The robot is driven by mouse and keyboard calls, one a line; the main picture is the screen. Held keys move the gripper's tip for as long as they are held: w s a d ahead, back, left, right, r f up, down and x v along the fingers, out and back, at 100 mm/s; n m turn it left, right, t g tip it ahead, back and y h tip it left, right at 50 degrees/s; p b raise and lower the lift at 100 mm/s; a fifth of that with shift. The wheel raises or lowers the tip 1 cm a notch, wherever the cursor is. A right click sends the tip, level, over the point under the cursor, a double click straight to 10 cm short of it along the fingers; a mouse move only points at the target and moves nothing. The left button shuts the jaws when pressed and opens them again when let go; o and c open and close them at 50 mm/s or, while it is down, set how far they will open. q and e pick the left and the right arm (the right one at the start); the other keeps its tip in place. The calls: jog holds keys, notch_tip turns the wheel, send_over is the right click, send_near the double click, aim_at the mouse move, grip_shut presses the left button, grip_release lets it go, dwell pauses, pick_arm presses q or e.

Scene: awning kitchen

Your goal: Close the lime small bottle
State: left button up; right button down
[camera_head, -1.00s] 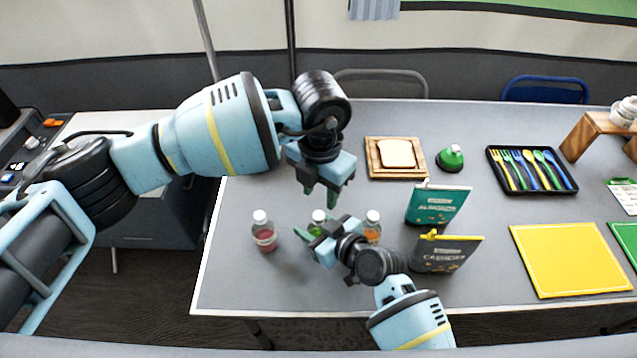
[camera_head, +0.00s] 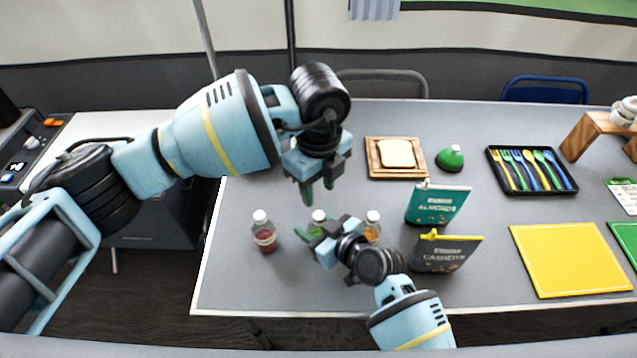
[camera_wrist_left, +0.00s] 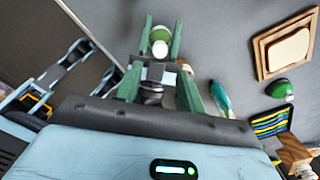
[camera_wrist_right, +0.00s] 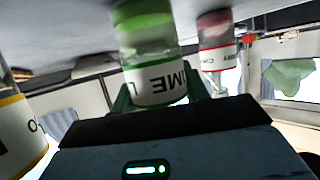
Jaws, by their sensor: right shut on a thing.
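The lime bottle (camera_head: 318,216) stands on the table between two other bottles, its white top facing up. My right gripper (camera_head: 322,240) is shut on its body from the front. The right wrist view shows the lime bottle (camera_wrist_right: 150,50) close up and inverted, with green contents and a white label. My left gripper (camera_head: 317,195) is open and points down above the lime bottle. In the left wrist view, the white top (camera_wrist_left: 160,48) appears between the fingers, which look apart from it. I cannot tell how tightly the cap sits.
A red bottle (camera_head: 264,232) stands left of the lime one and an orange bottle (camera_head: 373,225) right of it. Almonds (camera_head: 436,206) and cashews (camera_head: 446,254) packs stand further right. A bread board (camera_head: 397,172) and a green bottle-like item (camera_head: 450,158) lie behind.

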aim_at(319, 215)
dwell(0.4)
pick_arm(q)
jog(key=shift+f, duration=4)
grip_shut()
jog(key=m, duration=0.6)
jog(key=shift+o, duration=0.4)
grip_release()
